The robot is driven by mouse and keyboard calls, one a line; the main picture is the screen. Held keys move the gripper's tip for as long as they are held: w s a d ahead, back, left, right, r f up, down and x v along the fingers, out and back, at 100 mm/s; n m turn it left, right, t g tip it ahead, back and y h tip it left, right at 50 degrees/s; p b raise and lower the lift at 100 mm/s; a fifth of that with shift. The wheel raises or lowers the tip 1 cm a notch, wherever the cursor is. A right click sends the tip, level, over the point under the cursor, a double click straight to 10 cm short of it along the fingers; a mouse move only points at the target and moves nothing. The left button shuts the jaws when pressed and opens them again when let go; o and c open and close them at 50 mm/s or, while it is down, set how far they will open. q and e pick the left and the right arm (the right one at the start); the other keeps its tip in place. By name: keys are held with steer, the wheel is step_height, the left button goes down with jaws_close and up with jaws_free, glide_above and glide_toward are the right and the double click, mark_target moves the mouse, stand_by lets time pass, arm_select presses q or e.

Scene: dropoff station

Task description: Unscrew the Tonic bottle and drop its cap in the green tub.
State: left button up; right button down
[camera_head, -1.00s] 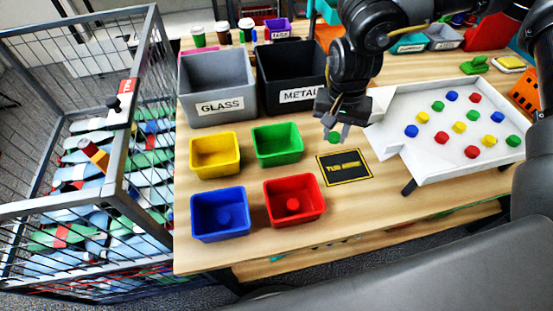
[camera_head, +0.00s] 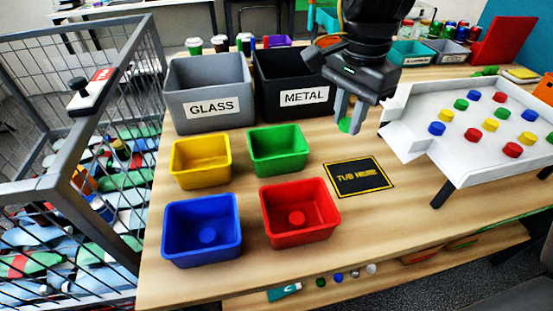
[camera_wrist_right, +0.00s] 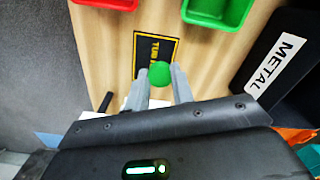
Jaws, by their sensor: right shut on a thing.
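My right gripper (camera_head: 349,120) hangs over the table behind the black mat and to the right of the green tub. It is shut on a small round green cap (camera_head: 346,126). The right wrist view shows the green cap (camera_wrist_right: 159,73) between my two fingertips, with the mat below it. The green tub (camera_head: 279,167) stands on the table left of the gripper, and looks empty. Part of it shows at the top of the right wrist view (camera_wrist_right: 215,12). I cannot pick out the Tonic bottle. My left gripper is not in view.
Glass (camera_head: 209,85) and Metal (camera_head: 290,112) bins stand behind. A white tray (camera_head: 450,165) with several caps is right. A mesh cage (camera_head: 70,190) holds bottles.

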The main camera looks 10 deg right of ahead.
steer(key=w+a+f, duration=0.2)
steer(key=a, duration=0.1)
steer(key=w+a+f, duration=0.2)
steer(key=a+f, duration=0.1)
steer(key=w+a+f, duration=0.2)
steer(key=a+f, duration=0.1)
steer(key=a, duration=0.1)
steer(key=shift+w+b, duration=0.2)
steer(key=shift+b, duration=0.1)
steer(key=shift+w+a+f, duration=0.25)
steer(key=shift+f, duration=0.15)
steer(key=shift+w+a+f, duration=0.1)
steer(key=shift+a+f, duration=0.1)
steer(key=shift+f, duration=0.2)
step_height(320, 180, down, 2)
steer(key=shift+a+f, duration=0.15)
steer(key=shift+f, duration=0.1)
steer(key=shift+w+f, duration=0.1)
steer(key=shift+f, duration=0.25)
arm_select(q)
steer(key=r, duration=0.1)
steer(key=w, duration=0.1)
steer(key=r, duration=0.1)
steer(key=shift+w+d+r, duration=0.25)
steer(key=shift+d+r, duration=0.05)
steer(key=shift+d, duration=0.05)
arm_select(e)
steer(key=shift+f, duration=0.1)
